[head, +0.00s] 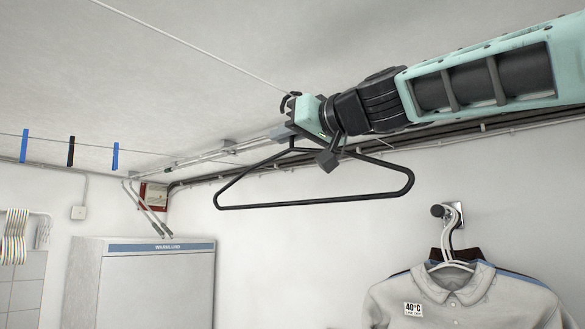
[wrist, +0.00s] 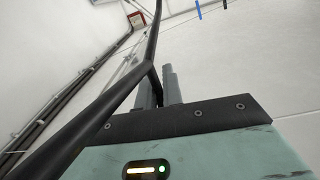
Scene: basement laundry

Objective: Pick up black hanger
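The black hanger (head: 310,204) hangs in the air in the middle of the head view, its bottom bar almost level. Its hook (head: 290,101) rises beside the end of my gripper (head: 303,148), close to a thin line. I cannot tell whether the hook touches that line. In the wrist view the black hanger (wrist: 95,118) runs large across the left side, and its neck passes between the two grey fingertips of my gripper (wrist: 161,90). The fingers are close together on the neck. The hanger holds no garment.
The thin line (head: 190,46) crosses under the ceiling. Blue and black pegs (head: 71,151) hang on another line at left. A tall white cabinet (head: 150,285) stands below. Grey shirts (head: 465,295) hang from a wall hook (head: 447,213) at right. Pipes (head: 400,142) run along the wall.

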